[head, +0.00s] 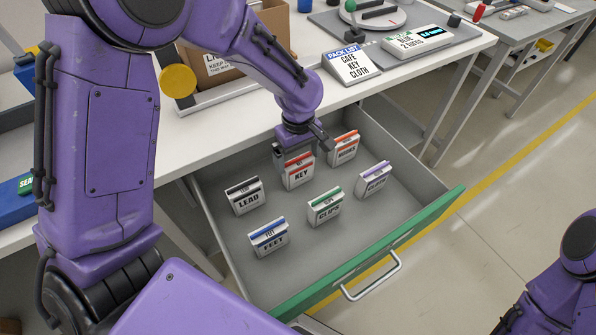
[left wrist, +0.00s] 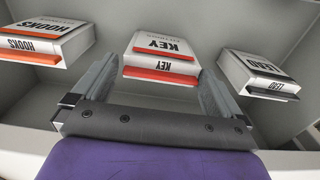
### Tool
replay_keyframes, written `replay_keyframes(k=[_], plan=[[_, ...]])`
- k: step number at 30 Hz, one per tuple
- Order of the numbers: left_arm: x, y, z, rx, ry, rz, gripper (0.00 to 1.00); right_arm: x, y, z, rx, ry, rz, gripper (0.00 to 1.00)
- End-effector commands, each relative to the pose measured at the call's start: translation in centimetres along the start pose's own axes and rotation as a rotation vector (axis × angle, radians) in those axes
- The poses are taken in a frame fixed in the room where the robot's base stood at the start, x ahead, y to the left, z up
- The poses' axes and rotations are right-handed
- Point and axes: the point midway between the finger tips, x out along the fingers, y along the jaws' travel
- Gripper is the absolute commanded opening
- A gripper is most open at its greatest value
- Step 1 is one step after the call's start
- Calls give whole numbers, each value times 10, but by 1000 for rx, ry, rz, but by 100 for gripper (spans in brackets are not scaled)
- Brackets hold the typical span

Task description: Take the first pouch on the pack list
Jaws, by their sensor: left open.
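The pack list card (head: 351,64) stands on the bench and seems to read CAFE, KEY, CLOTH; the first word is small. The open drawer holds several upright white pouches: KEY (head: 300,174), HOOKS (head: 344,148), LEAD (head: 245,197), FEET (head: 268,238), CLIPS (head: 325,208) and a purple-banded one (head: 373,180), whose name is hard to read. My left gripper (head: 303,151) is open above the KEY pouch. In the left wrist view the KEY pouch (left wrist: 160,60) appears between the open fingers (left wrist: 158,92), not gripped. I see no pouch marked CAFE.
The grey drawer (head: 225,240) has a green front (head: 375,258) with a handle. A blue box (head: 15,200) stands at the left edge.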

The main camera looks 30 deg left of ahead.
Motion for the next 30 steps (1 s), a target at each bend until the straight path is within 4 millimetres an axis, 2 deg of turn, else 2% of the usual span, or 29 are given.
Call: replay_keyframes(k=[3, 8, 9, 14, 15, 23, 26, 28, 30], plan=[[10, 0, 0, 1, 0, 1, 100, 1, 0, 1, 0, 0, 0, 43], [10, 1, 0, 1, 1, 1, 100, 1, 0, 0, 0, 0, 0, 43], [10, 1, 0, 1, 1, 1, 97, 1, 0, 0, 0, 0, 0, 43], [10, 0, 0, 1, 1, 1, 45, 1, 0, 0, 0, 0, 0, 43], [10, 1, 0, 1, 1, 2, 42, 1, 0, 0, 0, 0, 0, 43], [6, 1, 0, 0, 2, 3, 42, 0, 0, 0, 0, 0, 0, 43], [-6, 1, -1, 1, 3, 4, 42, -1, 0, 0, 0, 0, 0, 43], [-21, 1, -1, 1, 5, 5, 42, -3, 0, -1, 0, 0, 0, 43], [-37, -2, 10, 5, 5, 3, 42, -6, 0, -2, 0, 0, 0, 43]])
